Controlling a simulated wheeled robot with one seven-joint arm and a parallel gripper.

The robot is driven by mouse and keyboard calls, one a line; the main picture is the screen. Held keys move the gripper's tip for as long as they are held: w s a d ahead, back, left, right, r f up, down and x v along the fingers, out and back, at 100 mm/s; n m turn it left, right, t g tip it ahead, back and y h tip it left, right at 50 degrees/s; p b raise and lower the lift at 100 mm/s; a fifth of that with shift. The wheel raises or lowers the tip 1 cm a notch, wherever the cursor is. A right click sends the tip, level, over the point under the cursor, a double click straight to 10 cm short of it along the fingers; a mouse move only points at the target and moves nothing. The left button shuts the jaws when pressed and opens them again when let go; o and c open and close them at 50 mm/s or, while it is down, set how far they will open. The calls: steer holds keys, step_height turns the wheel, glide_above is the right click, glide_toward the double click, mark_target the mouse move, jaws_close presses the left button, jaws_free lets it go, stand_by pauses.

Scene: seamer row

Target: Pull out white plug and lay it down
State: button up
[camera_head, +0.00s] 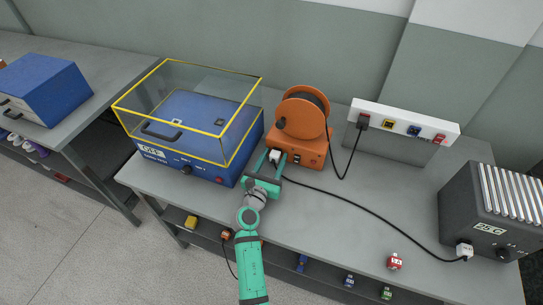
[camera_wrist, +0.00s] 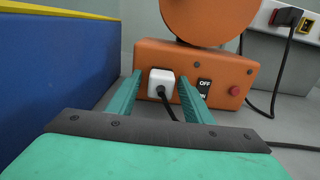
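A white plug (camera_wrist: 161,82) sits in the front face of the orange reel box (camera_wrist: 225,75), with a black cable hanging from it. In the head view this plug (camera_head: 274,155) shows between the fingers of my green gripper (camera_head: 273,159). My gripper is open, with one finger on each side of the plug; the wrist view (camera_wrist: 160,84) shows gaps between the fingers and the plug. The black cable runs right across the bench to a second white plug (camera_head: 464,250) on the dark grey heater-like box (camera_head: 480,215).
A blue machine with a clear yellow-edged cover (camera_head: 190,150) stands close left of my gripper. A white socket strip (camera_head: 405,122) holds a dark plug at the back. A small red item (camera_head: 395,261) stands near the front edge. The grey bench (camera_head: 340,215) is mostly clear at centre.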

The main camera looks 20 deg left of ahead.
mark_target(273, 160)
steer(key=shift+d, duration=0.4)
jaws_close()
steer(key=shift+s, duration=0.1)
steer(key=shift+s+a, duration=0.25)
steer(key=shift+s, duration=0.6)
steer(key=shift+s+a, duration=0.25)
steer(key=shift+s, duration=0.8)
steer(key=shift+s+d, duration=0.35)
steer(key=shift+s, duration=0.05)
steer(key=shift+s+a, duration=0.25)
steer(key=shift+s, duration=0.4)
